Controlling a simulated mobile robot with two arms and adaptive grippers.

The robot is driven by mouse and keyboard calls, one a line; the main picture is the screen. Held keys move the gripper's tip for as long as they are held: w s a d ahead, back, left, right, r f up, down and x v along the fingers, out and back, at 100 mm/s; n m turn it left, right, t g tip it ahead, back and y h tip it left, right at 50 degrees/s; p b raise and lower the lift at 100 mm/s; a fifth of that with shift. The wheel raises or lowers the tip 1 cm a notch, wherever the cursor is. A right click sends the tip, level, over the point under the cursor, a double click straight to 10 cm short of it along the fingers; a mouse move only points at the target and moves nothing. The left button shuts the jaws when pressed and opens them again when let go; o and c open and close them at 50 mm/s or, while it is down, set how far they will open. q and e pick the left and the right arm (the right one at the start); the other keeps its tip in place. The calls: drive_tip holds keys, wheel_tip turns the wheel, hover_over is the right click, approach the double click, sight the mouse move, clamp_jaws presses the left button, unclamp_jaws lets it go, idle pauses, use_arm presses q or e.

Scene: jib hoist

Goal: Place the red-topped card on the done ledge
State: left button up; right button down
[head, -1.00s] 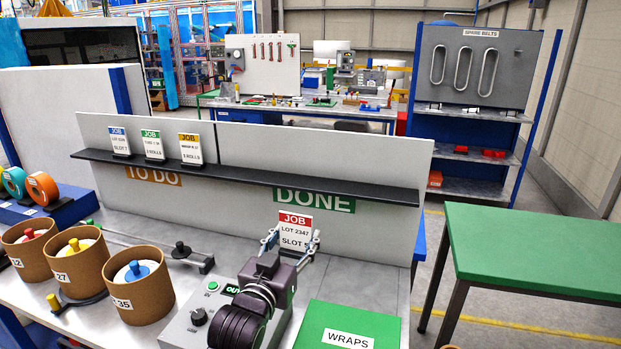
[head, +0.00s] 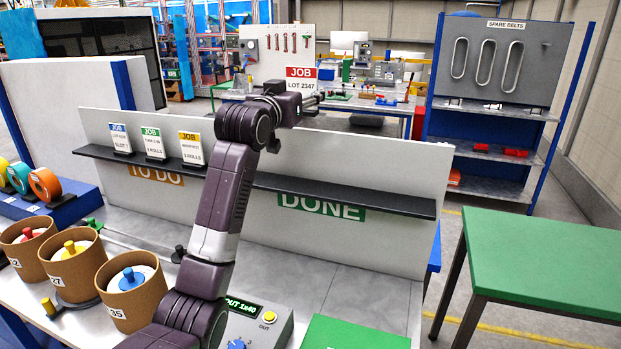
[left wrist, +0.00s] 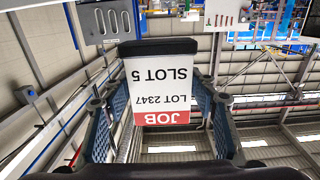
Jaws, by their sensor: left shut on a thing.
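The red-topped JOB card (head: 301,82), marked LOT 2347, is held up in the air in the head view, above the height of the dark ledge. In the left wrist view the card (left wrist: 160,90) appears upside down, with its black base at the top and SLOT 5 readable. My left gripper (head: 305,101) is shut on it, one blue finger on each side. The done ledge (head: 345,196) is the right stretch of the dark shelf, above the green DONE sign (head: 322,207). This stretch is empty. My right gripper is not in view.
Blue, green and yellow JOB cards (head: 151,144) stand on the left stretch of the shelf, above the TO DO sign (head: 156,175). Brown tubs (head: 131,297) and a control box (head: 262,322) stand on the bench below. A green table (head: 545,265) is at the right.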

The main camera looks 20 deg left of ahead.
use_arm(q)
wheel_tip(320, 180, down, 14)
drive_tip(key=p, duration=0.3)
drive_tip(key=shift+s+r, duration=0.1)
drive_tip(key=shift+r, duration=0.05)
wheel_tip(320, 180, down, 5)
drive_tip(key=shift+f+p, duration=0.1)
drive_tip(key=shift+p, duration=0.45)
drive_tip(key=o, duration=0.8)
drive_tip(key=shift+f, duration=0.15)
drive_tip(key=shift+c, duration=0.2)
drive_tip(key=o, duration=0.4)
drive_tip(key=shift+o, duration=0.2)
drive_tip(key=shift+r, duration=0.2)
